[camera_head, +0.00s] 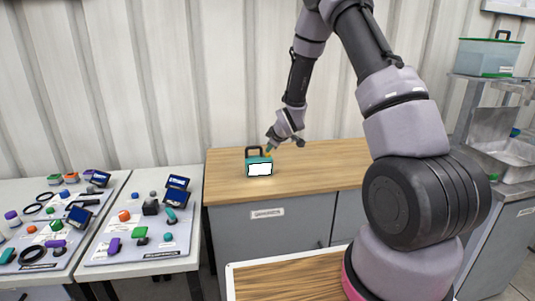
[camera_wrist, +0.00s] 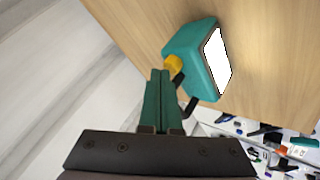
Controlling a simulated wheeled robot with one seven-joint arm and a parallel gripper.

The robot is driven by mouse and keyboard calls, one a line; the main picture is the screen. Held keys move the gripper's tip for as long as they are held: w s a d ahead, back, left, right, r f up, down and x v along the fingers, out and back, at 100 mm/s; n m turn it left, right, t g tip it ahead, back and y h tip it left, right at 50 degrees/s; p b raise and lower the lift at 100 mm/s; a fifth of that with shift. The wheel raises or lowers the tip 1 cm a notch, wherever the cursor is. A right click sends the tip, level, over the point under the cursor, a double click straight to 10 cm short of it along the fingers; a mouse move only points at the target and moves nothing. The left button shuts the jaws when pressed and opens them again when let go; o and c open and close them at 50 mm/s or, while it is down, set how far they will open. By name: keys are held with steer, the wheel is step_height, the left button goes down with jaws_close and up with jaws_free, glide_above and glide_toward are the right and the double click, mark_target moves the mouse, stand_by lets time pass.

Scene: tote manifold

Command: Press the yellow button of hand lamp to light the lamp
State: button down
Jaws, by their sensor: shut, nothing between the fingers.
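The hand lamp (camera_head: 258,165) is a teal box with a dark handle, standing on the wooden counter near its left end. Its front panel is bright white, so it looks lit. In the wrist view the lamp (camera_wrist: 195,62) shows its white panel to the right. The yellow button (camera_wrist: 173,64) is on the lamp's side facing my fingers. My gripper (camera_head: 268,151) is beside the lamp's upper right in the head view. In the wrist view my gripper (camera_wrist: 160,74) has its green fingers shut and empty, tips at or very near the button. I cannot tell whether they touch.
The wooden counter (camera_head: 330,158) is clear to the lamp's right. White tables (camera_head: 150,263) at the left hold several small colored parts and small screens. A corrugated wall is behind.

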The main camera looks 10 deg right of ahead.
steer(key=shift+r, duration=3.05)
step_height(320, 180, up, 10)
steer(key=m, duration=0.3)
glide_above(270, 157)
steer(key=s+d, duration=0.3)
steer(key=s, duration=0.2)
steer(key=s+d+r+m+h, duration=0.15)
steer(key=s+r+m, duration=0.25)
steer(key=s+r, duration=0.5)
steer(key=s+r+m+g+y, duration=0.1)
steer(key=s+r+m, duration=0.2)
steer(key=s, duration=0.9)
steer(key=s+r+m+g, duration=0.1)
steer(key=s+r+m, duration=0.3)
steer(key=s, duration=0.9)
steer(key=shift+s+d+r+m+y, duration=0.2)
steer(key=shift+d+m+y, duration=0.15)
steer(key=shift+m, duration=0.45)
